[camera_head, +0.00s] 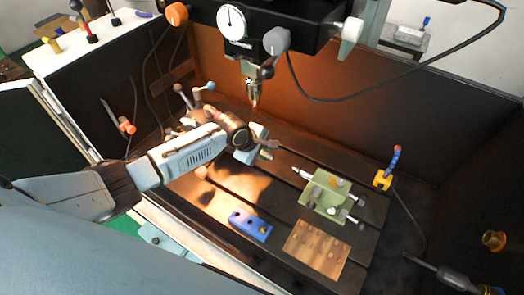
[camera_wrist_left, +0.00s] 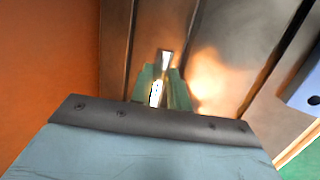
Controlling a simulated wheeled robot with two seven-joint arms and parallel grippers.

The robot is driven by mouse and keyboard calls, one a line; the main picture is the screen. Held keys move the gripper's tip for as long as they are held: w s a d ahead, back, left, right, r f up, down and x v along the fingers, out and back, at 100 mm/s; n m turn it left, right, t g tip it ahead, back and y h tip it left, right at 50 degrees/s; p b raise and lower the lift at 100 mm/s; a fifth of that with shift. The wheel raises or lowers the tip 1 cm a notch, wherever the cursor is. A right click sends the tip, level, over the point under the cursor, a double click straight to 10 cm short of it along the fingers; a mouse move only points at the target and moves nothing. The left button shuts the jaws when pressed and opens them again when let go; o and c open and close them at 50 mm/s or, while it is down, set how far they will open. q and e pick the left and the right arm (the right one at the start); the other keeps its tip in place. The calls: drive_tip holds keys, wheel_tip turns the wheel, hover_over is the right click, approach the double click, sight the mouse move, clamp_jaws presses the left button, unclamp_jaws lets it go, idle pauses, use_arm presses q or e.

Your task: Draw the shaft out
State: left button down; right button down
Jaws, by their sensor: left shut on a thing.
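My left gripper (camera_head: 264,149) reaches in from the left over the slotted machine table, near its middle. In the left wrist view its two green fingers (camera_wrist_left: 163,92) are closed on a bright metal piece, which looks like the shaft (camera_wrist_left: 156,93). The metal piece stands out a little beyond the fingertips. A fixture with ball-ended levers (camera_head: 190,103), possibly the indexing chuck, stands behind my left wrist and is partly hidden by it. I cannot tell whether the shaft touches it. My right gripper is not in view.
A spindle (camera_head: 253,92) hangs from the machine head just behind my gripper. A green vise (camera_head: 327,198), a blue block (camera_head: 250,225), a wooden board (camera_head: 316,251) and a blue nozzle on a yellow base (camera_head: 383,180) stand on the table.

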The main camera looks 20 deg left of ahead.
use_arm(q)
drive_tip(key=shift+d+r, duration=0.1)
drive_tip(key=shift+d, duration=0.1)
drive_tip(key=shift+d+p, duration=0.45)
drive_tip(key=shift+d, duration=0.3)
drive_tip(key=shift+s+d, duration=0.2)
drive_tip(key=shift+d, duration=0.8)
